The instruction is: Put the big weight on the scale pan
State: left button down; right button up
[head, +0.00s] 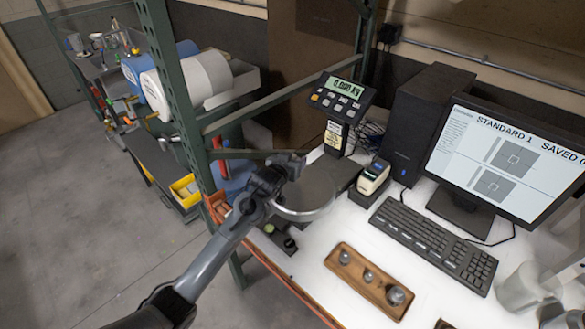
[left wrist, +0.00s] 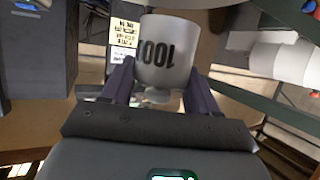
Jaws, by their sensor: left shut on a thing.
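My left gripper (head: 287,165) is over the round metal scale pan (head: 318,207) at the left edge of the white table. In the left wrist view, a silvery cylindrical weight (left wrist: 168,55) marked with "100" upside down sits between the two fingers (left wrist: 157,92). The fingers are shut at its narrow knob. I take it as the big weight. It cannot be made out in the head view, so its gap to the pan cannot be told. The scale display (head: 343,90) appears to read 0.000 kg. My right gripper is not in view.
A wooden tray (head: 338,268) with metal weights (head: 395,295) lies at the front of the table. A keyboard (head: 435,245), monitor (head: 505,165) and black computer tower (head: 428,125) stand to the right. A green rack post (head: 178,90) rises left of the pan.

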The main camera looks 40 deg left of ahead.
pick_arm(q)
jog(key=shift+f, duration=1.45)
jog(key=shift+f, duration=0.2)
jog(key=shift+c, duration=1.3)
grip_release()
jog(key=shift+f, duration=0.15)
jog(key=shift+s+d+r, duration=0.15)
jog(key=shift+s+r, duration=0.15)
jog(key=shift+r, duration=0.05)
jog(key=v, duration=1)
jog(key=shift+s+d, duration=0.2)
jog(key=shift+s, duration=0.25)
jog(key=s+d+f+m+g+h, duration=0.2)
jog(key=s+d+f+m+g, duration=0.15)
jog(key=s+d+f, duration=0.75)
jog(key=s+d+f+m+g+h, duration=0.1)
jog(key=s+d+f+g, duration=0.1)
jog(key=s, duration=0.7)
jog(key=s+d+f+m+g+h, duration=0.1)
jog(key=s+d+g, duration=0.3)
jog(key=s, duration=0.6)
jog(key=shift+s+d+f, duration=0.2)
jog(key=shift+d+f, duration=0.25)
jog(key=shift+f, duration=0.05)
